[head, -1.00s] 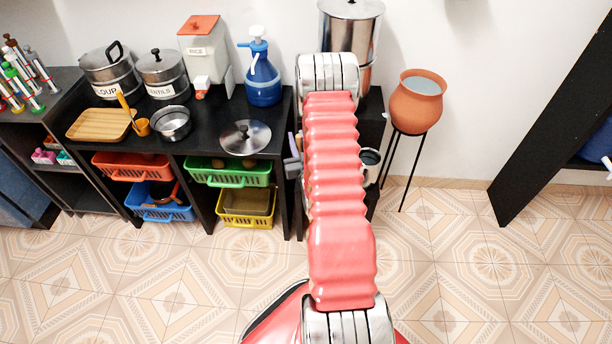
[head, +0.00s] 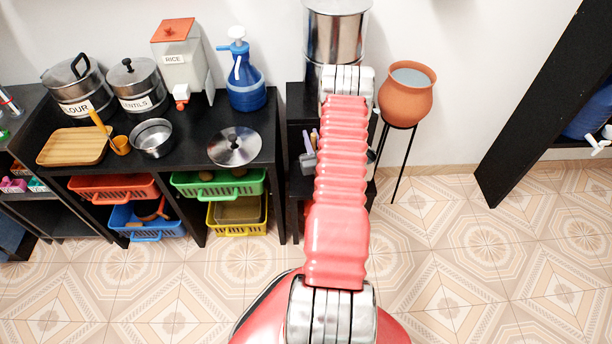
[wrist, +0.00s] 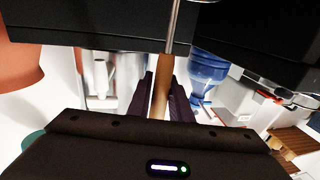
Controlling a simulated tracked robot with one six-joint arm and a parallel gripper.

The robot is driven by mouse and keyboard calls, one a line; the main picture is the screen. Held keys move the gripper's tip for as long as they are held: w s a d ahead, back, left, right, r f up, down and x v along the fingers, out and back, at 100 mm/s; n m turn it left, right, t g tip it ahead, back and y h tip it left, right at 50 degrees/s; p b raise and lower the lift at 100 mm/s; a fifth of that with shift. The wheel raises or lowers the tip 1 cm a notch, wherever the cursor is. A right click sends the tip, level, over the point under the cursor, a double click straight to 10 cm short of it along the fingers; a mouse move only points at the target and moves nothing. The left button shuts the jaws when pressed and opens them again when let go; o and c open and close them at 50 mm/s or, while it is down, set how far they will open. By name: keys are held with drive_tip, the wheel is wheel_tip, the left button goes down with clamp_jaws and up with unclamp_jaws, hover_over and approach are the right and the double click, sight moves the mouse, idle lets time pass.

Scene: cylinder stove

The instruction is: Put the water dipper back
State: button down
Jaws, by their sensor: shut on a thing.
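The water dipper shows in the wrist view as a wooden handle (wrist: 160,97) running into a thin metal rod (wrist: 174,28). My gripper (wrist: 165,92) is shut on the wooden handle, one dark finger on each side. The dipper's cup end lies beyond the top edge of the wrist view. In the head view my red arm covers most of my gripper and the dipper. The clay water pot (head: 407,95) stands on a thin black stand by the wall, right of my arm; it also shows at the left of the wrist view (wrist: 18,65).
A steel cylinder (head: 336,40) stands behind my arm on a narrow black shelf (head: 298,105). The black counter (head: 190,130) at left carries pots, a rice dispenser (head: 183,58), a blue pump bottle (head: 245,85) and a lid (head: 235,146). Tiled floor is clear at lower right.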

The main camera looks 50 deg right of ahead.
drive_tip(key=shift+f, duration=2.95)
drive_tip(key=shift+f, duration=1.95)
drive_tip(key=c, duration=1.6)
unclamp_jaws()
drive_tip(key=shift+f, duration=0.1)
drive_tip(key=v, duration=1.2)
